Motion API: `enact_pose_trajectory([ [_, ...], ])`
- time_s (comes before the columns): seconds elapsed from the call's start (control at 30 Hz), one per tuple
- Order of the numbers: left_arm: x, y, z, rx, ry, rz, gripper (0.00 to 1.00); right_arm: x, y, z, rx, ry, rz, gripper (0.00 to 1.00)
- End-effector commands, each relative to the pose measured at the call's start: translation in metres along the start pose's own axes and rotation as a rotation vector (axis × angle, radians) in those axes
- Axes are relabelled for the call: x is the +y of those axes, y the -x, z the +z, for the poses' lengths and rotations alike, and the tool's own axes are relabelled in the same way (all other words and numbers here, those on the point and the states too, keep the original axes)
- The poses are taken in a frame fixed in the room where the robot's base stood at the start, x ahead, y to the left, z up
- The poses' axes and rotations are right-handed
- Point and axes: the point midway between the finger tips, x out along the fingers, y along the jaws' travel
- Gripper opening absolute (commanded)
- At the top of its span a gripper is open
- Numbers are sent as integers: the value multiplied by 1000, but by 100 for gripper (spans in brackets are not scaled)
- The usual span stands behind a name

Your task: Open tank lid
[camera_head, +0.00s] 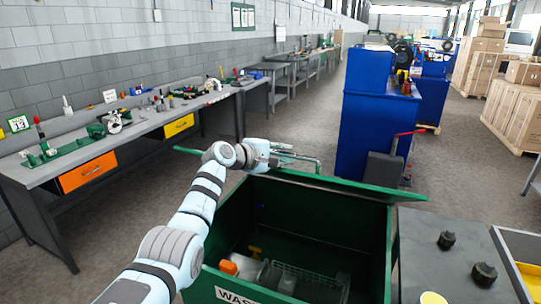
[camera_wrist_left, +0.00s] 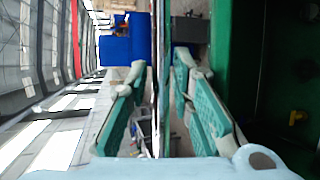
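The green tank (camera_head: 390,240) stands open in the head view, with a white "WASTE" label on its front. Its green lid (camera_head: 350,184) is raised at the back and shows nearly edge-on. My left arm reaches across the tank's left side. My left gripper (camera_head: 300,158) is at the lid's upper edge. In the left wrist view the gripper (camera_wrist_left: 160,65) has its teal fingers spread apart, with a thin panel edge (camera_wrist_left: 160,100), seemingly the lid's, between them; I see no clear contact. My right gripper is not in view.
Inside the tank lie an orange-capped item (camera_head: 229,267), a wire basket (camera_head: 310,280) and yellow pieces. A workbench (camera_head: 150,122) runs along the left wall. A blue cabinet (camera_head: 370,130) stands behind the tank; a grey-topped unit (camera_head: 440,270) is at right.

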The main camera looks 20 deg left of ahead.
Motion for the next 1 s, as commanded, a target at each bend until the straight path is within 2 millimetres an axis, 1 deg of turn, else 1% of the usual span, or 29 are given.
enact_pose_trajectory([
  [0.13, -2, 22, 0, 4, -5, 0, 21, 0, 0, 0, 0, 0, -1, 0],
  [0.27, -2, 56, 0, 5, -5, -3, 21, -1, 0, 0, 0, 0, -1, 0],
  [0.3, -2, 68, -2, 7, -4, -2, 21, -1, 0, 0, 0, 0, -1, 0],
  [0.4, -1, 92, -1, 6, -2, -3, 21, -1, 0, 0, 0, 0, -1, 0],
  [0.5, -1, 106, 0, 4, -1, -2, 21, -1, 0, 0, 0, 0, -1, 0],
  [0.6, -1, 112, 1, 2, 0, -2, 21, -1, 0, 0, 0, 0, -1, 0],
  [0.77, -1, 112, 1, 2, 1, -2, 21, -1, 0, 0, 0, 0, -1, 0],
  [0.8, 0, 112, 1, 2, 1, -2, 20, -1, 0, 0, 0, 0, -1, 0],
  [0.87, -4, 111, 0, 5, 0, -6, 10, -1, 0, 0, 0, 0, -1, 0],
  [0.9, -12, 107, -2, 11, -2, -16, 4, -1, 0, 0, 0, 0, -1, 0],
  [0.93, -23, 103, -6, 21, -6, -28, 0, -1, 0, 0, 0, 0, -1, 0],
  [0.97, -39, 97, -11, 35, -12, -48, 0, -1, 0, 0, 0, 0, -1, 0],
  [1.0, -68, 88, -20, 60, -27, -83, 0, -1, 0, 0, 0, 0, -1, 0],
])
